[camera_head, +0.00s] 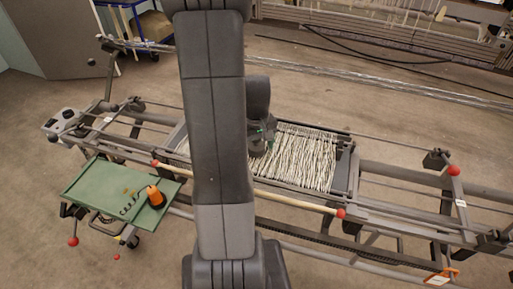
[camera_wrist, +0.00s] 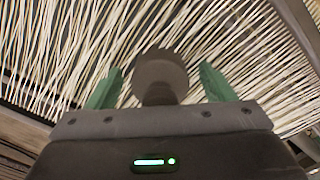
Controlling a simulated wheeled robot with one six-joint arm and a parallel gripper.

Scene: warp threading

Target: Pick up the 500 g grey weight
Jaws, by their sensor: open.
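The grey weight (camera_wrist: 160,72) shows in the wrist view as a dull grey round piece with a narrower neck below it. It sits over pale warp threads, between the two green fingers of my gripper (camera_wrist: 161,88). The fingers are apart, with a gap on each side of the weight, so the gripper is open and not holding it. In the head view my gripper (camera_head: 268,132) is low over the left part of the threads, partly hidden by my arm. The weight cannot be told clearly from the gripper there.
The pale warp threads (camera_head: 305,160) lie in a dark loom frame. A wooden rod with red ends (camera_head: 290,200) runs along its front. A green tray (camera_head: 90,187) at left holds an orange-and-black item (camera_head: 155,197) and small hooks.

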